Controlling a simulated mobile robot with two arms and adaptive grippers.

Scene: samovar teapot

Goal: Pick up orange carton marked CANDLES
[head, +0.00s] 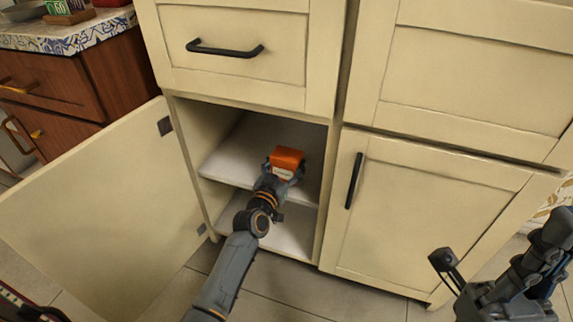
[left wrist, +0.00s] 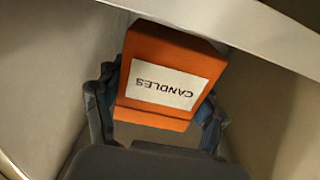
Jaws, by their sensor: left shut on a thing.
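The orange carton (head: 287,157) is inside the open lower cabinet, at the upper shelf. Its white CANDLES label reads upside down in the left wrist view, where the carton (left wrist: 172,60) sits between the two fingers. My left gripper (head: 283,172) is shut on the carton, one finger on each side of it. Its fingers also show in the left wrist view (left wrist: 158,115). Whether the carton touches the shelf cannot be told. My right gripper (head: 445,262) is at the lower right, outside the cabinet, away from the carton; its jaw opening is unclear.
The white shelf (head: 228,160) is otherwise bare where visible. The cabinet door (head: 100,215) stands open at the left. A closed drawer (head: 235,50) is above the opening, and a closed door (head: 425,215) is to its right. A patterned counter (head: 75,35) is at the upper left.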

